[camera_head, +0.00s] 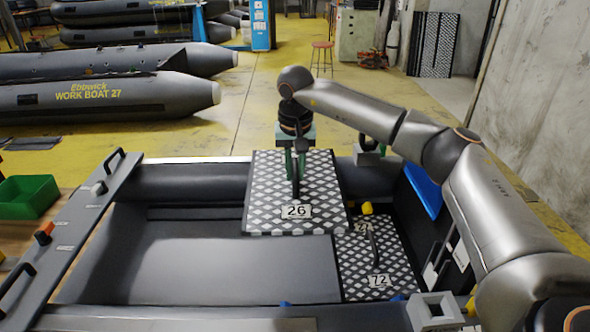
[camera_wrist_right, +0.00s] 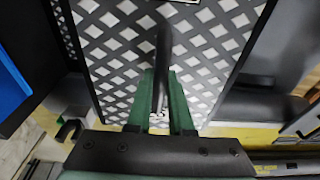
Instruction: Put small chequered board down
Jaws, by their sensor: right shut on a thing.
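The small chequered board (camera_head: 270,190), with a white label 26 and a black handle, is over the far middle part of the grey inflatable boat (camera_head: 195,182). My right gripper (camera_head: 296,165) is shut on its handle from above. In the right wrist view, the green fingers (camera_wrist_right: 160,85) sit either side of the black handle, and the board (camera_wrist_right: 110,45) fills the middle. I cannot tell whether the board touches the boat's floor or hangs just above it. My left gripper is not in view.
A yellow knob (camera_head: 367,208) is close to both. A grey plank with handles (camera_head: 75,225) crosses the boat's left end. A green bin (camera_head: 27,197) stands further left.

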